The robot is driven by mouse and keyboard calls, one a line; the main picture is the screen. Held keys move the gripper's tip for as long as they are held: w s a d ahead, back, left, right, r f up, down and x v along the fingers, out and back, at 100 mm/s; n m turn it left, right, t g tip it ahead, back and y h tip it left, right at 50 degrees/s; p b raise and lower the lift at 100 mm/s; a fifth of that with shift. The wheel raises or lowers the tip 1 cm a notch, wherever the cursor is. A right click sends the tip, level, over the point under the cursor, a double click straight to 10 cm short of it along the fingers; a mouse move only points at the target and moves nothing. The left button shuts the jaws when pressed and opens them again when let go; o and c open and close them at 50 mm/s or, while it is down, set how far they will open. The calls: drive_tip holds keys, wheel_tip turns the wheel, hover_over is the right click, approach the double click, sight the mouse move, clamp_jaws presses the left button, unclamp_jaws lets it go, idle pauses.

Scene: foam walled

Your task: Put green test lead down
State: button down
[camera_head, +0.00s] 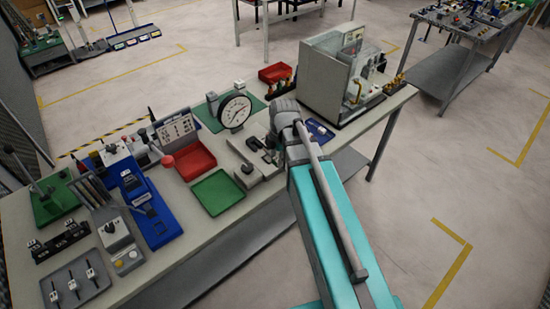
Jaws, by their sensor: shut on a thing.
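My arm reaches from the lower right over the workbench (262,205). My gripper (265,153) is at its far end, low over a grey fixture (247,168) near the middle of the bench. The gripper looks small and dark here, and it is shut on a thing. I cannot make out the green test lead itself; the fingers and arm hide what is held. Whether it touches the bench or fixture is not clear.
A dial gauge (234,110) stands just behind the gripper. A red tray (195,161) and a green tray (218,192) lie to the left. A clear-walled machine (325,80) stands to the right. Blue and black fixtures crowd the bench's left end.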

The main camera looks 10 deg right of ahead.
drive_tip(key=shift+f+b, duration=1.05)
